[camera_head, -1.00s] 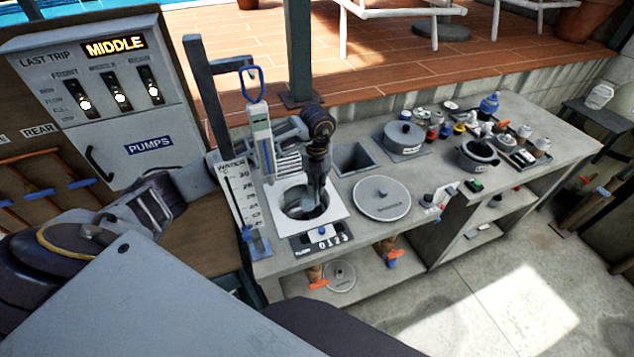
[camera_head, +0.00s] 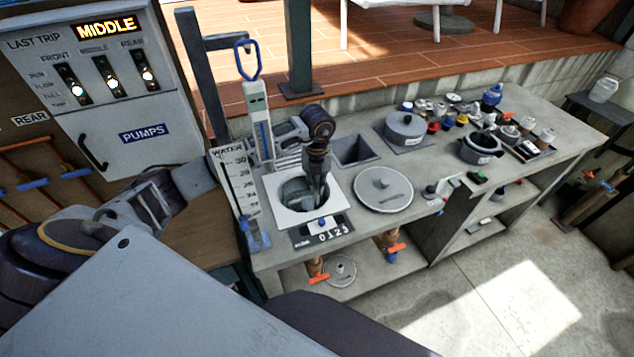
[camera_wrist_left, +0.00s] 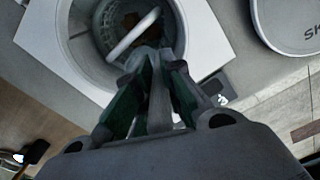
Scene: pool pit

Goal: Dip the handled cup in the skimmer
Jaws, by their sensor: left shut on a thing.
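The skimmer is a round opening in a white square plate (camera_head: 275,200) on the grey counter, and the plate also shows in the left wrist view (camera_wrist_left: 45,35). My left gripper (camera_head: 317,200) points down into this opening. In the wrist view the left gripper (camera_wrist_left: 155,75) is shut on a narrow grey upright piece (camera_wrist_left: 159,105), which seems to be the handle of the handled cup. The cup's body is hidden behind the fingers or down in the opening. A pale curved bar (camera_wrist_left: 132,36) crosses the ribbed well; I cannot tell what it belongs to.
The round skimmer lid (camera_head: 382,190) lies right of the opening, near a square hole (camera_head: 357,151). A water gauge (camera_head: 236,190) and a tall blue-handled instrument (camera_head: 258,115) stand at the left. Pots and small bottles crowd the counter's right.

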